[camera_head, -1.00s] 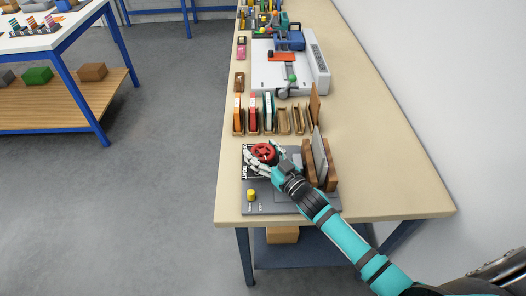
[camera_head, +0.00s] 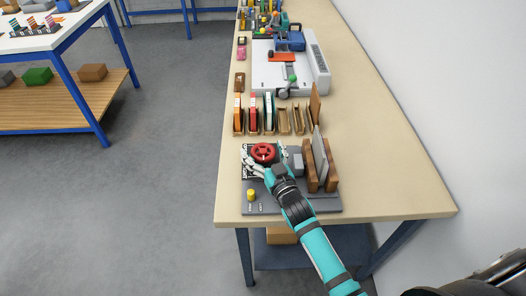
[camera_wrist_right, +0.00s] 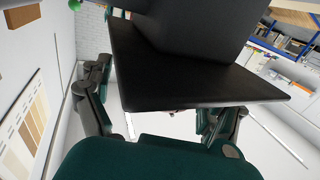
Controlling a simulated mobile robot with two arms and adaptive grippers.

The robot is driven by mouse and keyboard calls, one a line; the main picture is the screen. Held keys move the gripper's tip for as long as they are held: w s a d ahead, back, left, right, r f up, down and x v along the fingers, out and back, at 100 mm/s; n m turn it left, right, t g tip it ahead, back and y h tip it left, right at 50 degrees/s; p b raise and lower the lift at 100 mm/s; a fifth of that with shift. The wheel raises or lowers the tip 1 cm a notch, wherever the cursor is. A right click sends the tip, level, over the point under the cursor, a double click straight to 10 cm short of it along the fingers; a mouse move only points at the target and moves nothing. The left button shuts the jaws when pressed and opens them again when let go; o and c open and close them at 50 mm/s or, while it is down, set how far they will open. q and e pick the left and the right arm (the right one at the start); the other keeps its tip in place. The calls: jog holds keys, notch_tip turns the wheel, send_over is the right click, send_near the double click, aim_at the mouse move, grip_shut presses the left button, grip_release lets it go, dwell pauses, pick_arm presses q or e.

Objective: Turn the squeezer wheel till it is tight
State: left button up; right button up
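The red squeezer wheel (camera_head: 263,153) sits over a black plate with white lettering, on the grey base (camera_head: 318,206) near the table's front edge. The lettering is partly hidden and hard to read. My right gripper (camera_head: 265,153) reaches in from the lower right, its fingers spread on either side of the wheel. A small gap seems to show at the right finger; contact on the left is unclear. In the right wrist view the fingers (camera_wrist_right: 160,105) stand wide apart with a dark flat plate (camera_wrist_right: 185,75) between them; the wheel is hidden there. My left gripper is not in view.
A yellow knob (camera_head: 251,195) stands on the base's front left. Upright brown and grey boards (camera_head: 322,165) stand close to the right of the wheel. A row of small coloured holders (camera_head: 268,115) lies behind. The table's right side (camera_head: 385,170) is clear.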

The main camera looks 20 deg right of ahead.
jog(key=s, duration=0.8)
jog(key=s+d, duration=0.1)
jog(key=s, duration=0.3)
jog(key=shift+d, duration=0.1)
dwell(0.4)
